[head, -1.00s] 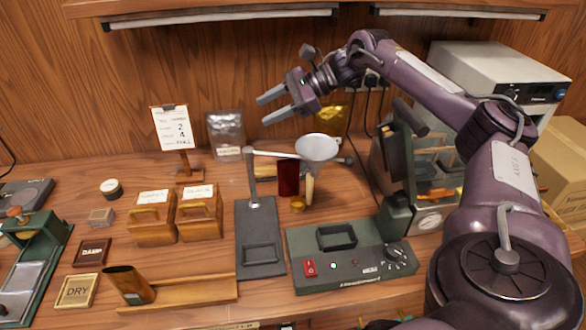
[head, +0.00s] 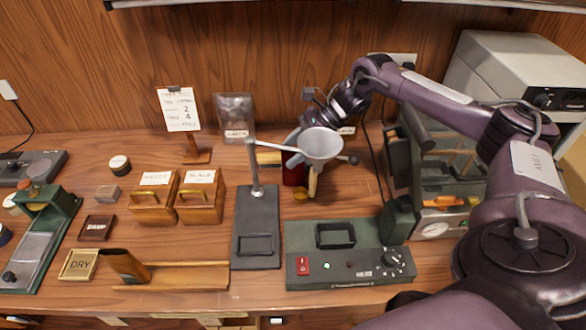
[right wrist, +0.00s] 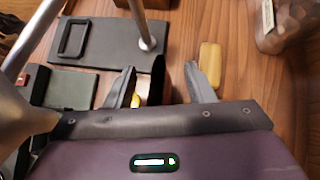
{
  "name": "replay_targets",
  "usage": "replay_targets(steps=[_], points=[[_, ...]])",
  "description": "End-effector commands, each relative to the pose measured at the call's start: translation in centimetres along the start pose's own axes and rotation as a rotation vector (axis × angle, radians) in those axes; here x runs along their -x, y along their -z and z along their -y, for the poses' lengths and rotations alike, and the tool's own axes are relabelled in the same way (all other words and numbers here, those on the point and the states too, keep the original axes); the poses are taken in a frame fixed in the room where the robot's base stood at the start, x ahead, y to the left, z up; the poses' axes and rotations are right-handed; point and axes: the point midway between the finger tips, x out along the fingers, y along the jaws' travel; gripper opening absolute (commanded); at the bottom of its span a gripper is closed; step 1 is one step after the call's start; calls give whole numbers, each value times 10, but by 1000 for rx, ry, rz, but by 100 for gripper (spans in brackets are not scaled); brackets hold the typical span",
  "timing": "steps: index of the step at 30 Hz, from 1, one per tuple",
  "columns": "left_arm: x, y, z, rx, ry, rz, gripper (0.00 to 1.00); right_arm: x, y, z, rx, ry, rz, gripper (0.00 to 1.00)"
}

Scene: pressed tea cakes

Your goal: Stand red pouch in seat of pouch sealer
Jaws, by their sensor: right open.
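The red pouch (head: 292,172) stands upright on the table behind the funnel stand, partly hidden by the white funnel (head: 320,143) and my fingers. My right gripper (head: 294,143) is over the pouch, reaching down from behind. In the right wrist view my right gripper (right wrist: 161,90) has its fingers apart, with the dark pouch top seemingly between them; contact cannot be told. The pouch sealer (head: 300,240), a grey-green box with a red switch and knobs, stands at front centre right. Its seat (head: 336,235), a raised dark rectangular frame, looks empty. My left gripper is out of view.
The funnel stand (head: 257,210), with its post and arm, is close left of the pouch. A small yellow-tan block (head: 268,157) lies beside the pouch. Two wooden boxes (head: 152,198) stand left. A green machine (head: 440,180) and my right arm fill the right side.

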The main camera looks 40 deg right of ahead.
Motion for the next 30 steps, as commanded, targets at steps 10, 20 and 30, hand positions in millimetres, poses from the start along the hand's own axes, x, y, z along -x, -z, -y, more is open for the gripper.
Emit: replay_targets(steps=[10,20,30], points=[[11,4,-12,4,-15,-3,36,-23,0,0,0,2,1,49],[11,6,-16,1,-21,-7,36,-23,0,0,0,2,1,18],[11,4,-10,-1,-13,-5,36,-23,0,0,0,2,1,0]])
